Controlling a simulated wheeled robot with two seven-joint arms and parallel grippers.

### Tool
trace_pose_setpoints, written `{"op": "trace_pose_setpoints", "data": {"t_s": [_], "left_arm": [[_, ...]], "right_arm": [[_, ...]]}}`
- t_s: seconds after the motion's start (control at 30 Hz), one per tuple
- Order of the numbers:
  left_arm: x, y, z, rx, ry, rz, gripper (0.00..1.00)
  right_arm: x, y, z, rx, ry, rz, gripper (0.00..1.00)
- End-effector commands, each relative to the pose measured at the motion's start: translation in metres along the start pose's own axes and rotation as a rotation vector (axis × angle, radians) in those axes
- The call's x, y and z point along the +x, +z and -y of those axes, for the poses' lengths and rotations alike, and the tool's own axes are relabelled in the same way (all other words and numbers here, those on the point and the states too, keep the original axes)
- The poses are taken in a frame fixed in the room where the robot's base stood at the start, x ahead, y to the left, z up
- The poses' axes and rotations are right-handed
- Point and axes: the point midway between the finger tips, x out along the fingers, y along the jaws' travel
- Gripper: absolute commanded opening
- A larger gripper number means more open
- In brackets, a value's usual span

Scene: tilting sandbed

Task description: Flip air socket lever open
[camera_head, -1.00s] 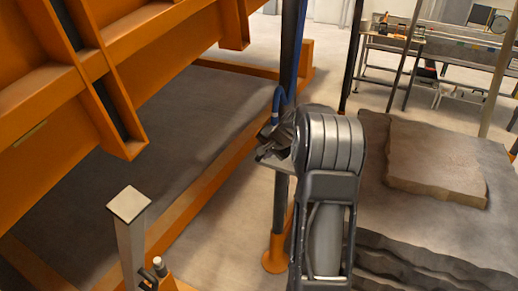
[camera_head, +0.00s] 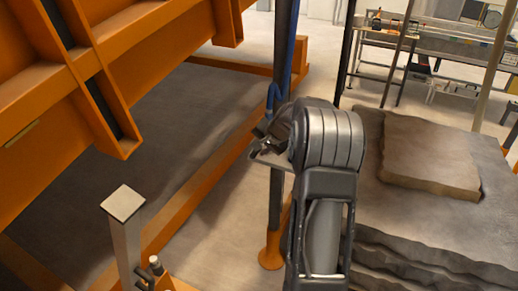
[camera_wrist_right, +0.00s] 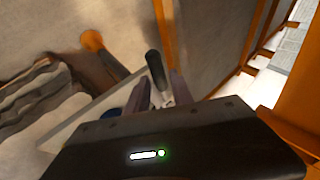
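My right gripper (camera_head: 264,140) is beside the dark upright post (camera_head: 276,200) that carries a blue hose (camera_head: 273,95). In the head view my own wrist partly hides the spot. In the right wrist view, the gripper's two fingers (camera_wrist_right: 160,95) stand apart. A dark, rounded bar (camera_wrist_right: 155,66), which looks like the lever, shows between and just beyond their tips. I cannot tell whether the fingers touch it. The air socket itself is not clearly visible; a bit of blue (camera_wrist_right: 114,112) shows beside the left finger. My left gripper is out of view.
The orange tilting frame (camera_head: 165,85) fills the left side. A grey capped post (camera_head: 124,215) stands at lower left. Layered rock slabs (camera_head: 425,165) lie right of my arm. A workbench (camera_head: 440,45) is at the back. Bare floor shows between frame and post.

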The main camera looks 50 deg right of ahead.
Motion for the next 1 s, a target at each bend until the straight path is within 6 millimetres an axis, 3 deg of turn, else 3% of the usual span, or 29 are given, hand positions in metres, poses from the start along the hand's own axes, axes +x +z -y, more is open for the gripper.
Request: {"op": "trace_pose_setpoints", "data": {"t_s": [0.2,0.4,1.0], "left_arm": [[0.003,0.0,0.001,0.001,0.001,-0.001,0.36],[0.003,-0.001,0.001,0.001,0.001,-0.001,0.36],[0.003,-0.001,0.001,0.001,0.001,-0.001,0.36]], "right_arm": [[-0.037,0.0,0.001,0.0,-0.004,-0.001,0.28],[-0.061,0.0,0.0,0.002,-0.002,-0.001,0.28],[-0.064,0.0,0.0,0.002,0.0,0.0,0.28]]}}
